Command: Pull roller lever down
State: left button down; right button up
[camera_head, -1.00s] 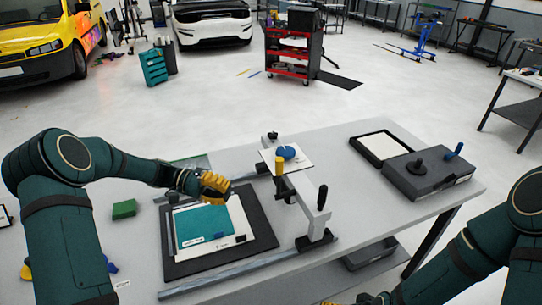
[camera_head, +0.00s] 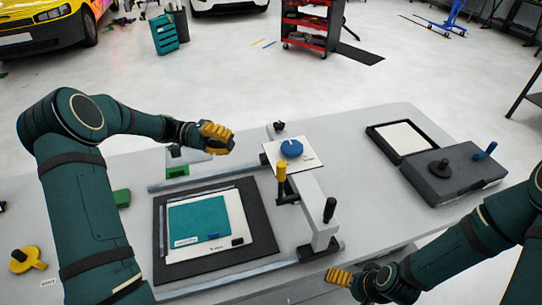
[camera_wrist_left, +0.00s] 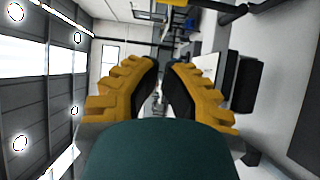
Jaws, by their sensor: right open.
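The roller machine (camera_head: 312,205) is a grey bridge across rails on the table. An upright lever with a yellow grip (camera_head: 282,170) stands at its middle, and a black-handled lever (camera_head: 329,209) rises at its near end. Which one is the roller lever I cannot tell. My left gripper (camera_head: 217,138) hangs left of the bridge's far end, apart from both levers; its fingers (camera_wrist_left: 163,68) show a narrow empty gap. My right gripper (camera_head: 339,277) is open and empty near the front edge, below the black-handled lever and apart from it.
A dark mat (camera_head: 163,265) with a teal sheet (camera_head: 200,222) lies left of the bridge. A white plate with a blue knob (camera_head: 291,148) sits over the bridge. A dark case (camera_head: 455,178) stands at right. A yellow knobbed piece (camera_head: 27,260) lies at far left.

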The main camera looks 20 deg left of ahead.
aim_at(281, 184)
pick_arm(q)
jog(key=s+d+p, duration=0.2)
jog(key=d, duration=1.1)
jog(key=shift+s, duration=0.2)
jog(key=shift+f, duration=0.1)
